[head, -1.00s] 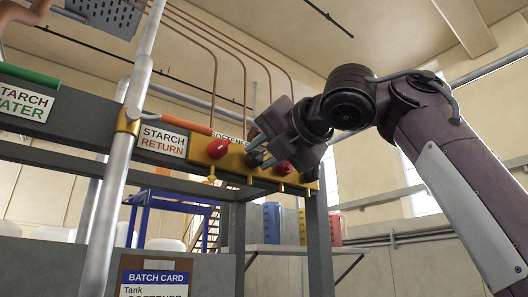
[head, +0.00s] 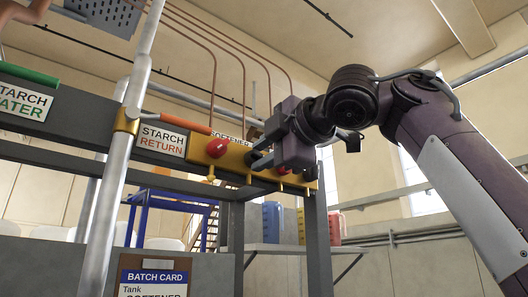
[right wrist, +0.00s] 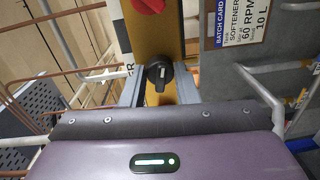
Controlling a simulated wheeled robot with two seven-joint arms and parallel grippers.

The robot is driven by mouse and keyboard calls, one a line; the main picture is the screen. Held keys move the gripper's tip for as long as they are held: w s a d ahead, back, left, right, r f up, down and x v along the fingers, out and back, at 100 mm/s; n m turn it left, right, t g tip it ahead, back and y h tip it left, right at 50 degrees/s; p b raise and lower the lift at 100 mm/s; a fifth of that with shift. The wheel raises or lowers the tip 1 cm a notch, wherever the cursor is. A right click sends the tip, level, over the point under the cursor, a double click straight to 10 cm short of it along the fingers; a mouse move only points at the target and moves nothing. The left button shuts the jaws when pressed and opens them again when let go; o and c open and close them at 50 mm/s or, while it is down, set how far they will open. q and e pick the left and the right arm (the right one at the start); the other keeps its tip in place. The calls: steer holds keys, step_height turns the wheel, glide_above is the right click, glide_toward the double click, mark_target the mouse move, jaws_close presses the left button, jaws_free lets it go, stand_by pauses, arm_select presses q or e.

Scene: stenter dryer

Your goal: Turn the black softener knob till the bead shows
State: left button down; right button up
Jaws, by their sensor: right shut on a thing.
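The black softener knob (right wrist: 158,73) sits on the yellow manifold bar, with a pale pointer mark on its face. In the right wrist view it lies between the two grey fingers of my right gripper (right wrist: 158,92). In the head view my right gripper (head: 261,159) reaches the bar from the right and is shut on the knob, which is largely hidden there by the fingers. The softener label (head: 229,141) is partly covered by the gripper. I cannot make out a bead in either view. My left gripper is not in view.
A red knob (head: 217,148) sits left of the gripper on the yellow bar (head: 233,160), and another red knob (head: 283,170) is close on its right. A grey upright pipe (head: 120,150) stands at left. A batch card (head: 154,278) hangs below. Jugs stand on a shelf behind.

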steer(key=m, duration=0.6)
steer(key=shift+f, duration=0.1)
steer(key=shift+a+f+m+y+b, duration=0.2)
steer(key=shift+m+b, duration=0.5)
steer(key=shift+m, duration=1.85)
steer(key=shift+d+r+m+y+b, duration=0.2)
steer(key=shift+m+b, duration=0.45)
steer(key=shift+m, duration=1.85)
steer(key=shift+a+f+m+y+b, duration=0.25)
steer(key=shift+m+b, duration=0.45)
steer(key=shift+m, duration=1.85)
steer(key=shift+d+r, duration=0.1)
steer(key=shift+d, duration=0.05)
steer(key=o, duration=1)
steer(key=shift+c, duration=0.2)
